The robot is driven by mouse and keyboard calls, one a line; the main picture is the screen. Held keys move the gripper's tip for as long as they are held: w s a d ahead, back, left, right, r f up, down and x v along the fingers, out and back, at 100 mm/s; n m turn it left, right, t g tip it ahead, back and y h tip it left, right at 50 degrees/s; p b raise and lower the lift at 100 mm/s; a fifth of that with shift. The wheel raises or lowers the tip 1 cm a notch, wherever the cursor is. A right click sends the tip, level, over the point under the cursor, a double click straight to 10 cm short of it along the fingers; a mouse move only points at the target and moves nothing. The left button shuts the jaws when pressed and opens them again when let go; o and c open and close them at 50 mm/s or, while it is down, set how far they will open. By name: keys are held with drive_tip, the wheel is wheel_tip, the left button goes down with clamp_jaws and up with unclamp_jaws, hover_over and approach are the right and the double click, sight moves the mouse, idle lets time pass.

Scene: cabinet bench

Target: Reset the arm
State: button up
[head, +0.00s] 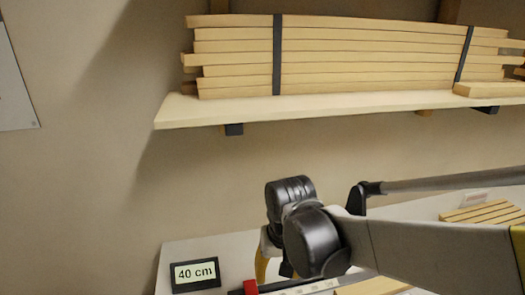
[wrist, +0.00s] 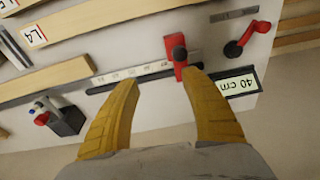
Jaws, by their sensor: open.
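My gripper (wrist: 162,76) is open in the wrist view, its two yellow fingers apart with nothing held between them. A red stop block (wrist: 180,56) on a ruler rail (wrist: 132,77) lies just beyond the fingertips, nearer the right one; I cannot tell whether they touch. In the head view my dark wrist joint hides most of the gripper, and only a bit of yellow finger shows above the bench. The red block (head: 250,287) also shows there, at the bottom edge.
A "40 cm" display (head: 195,275) stands on the bench (head: 222,248), left of my arm. A wooden shelf (head: 330,104) with strapped boards (head: 370,60) hangs above. A red-knobbed handle (wrist: 250,36), a wooden plank (wrist: 50,78) and a small dark device (wrist: 60,118) lie around the gripper.

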drive_tip(key=s+d+m+t+b, duration=0.1)
drive_tip(key=s+d+t+b, duration=0.1)
drive_tip(key=s+d, duration=0.2)
drive_tip(key=s+d+r+t+b, duration=0.1)
drive_tip(key=s+d+t+b, duration=0.1)
drive_tip(key=d, duration=0.8)
drive_tip(key=shift+s+d+r+m+t+h, duration=0.35)
drive_tip(key=shift+s+t, duration=0.45)
drive_tip(key=shift+s, duration=0.45)
drive_tip(key=shift+a+f, duration=0.1)
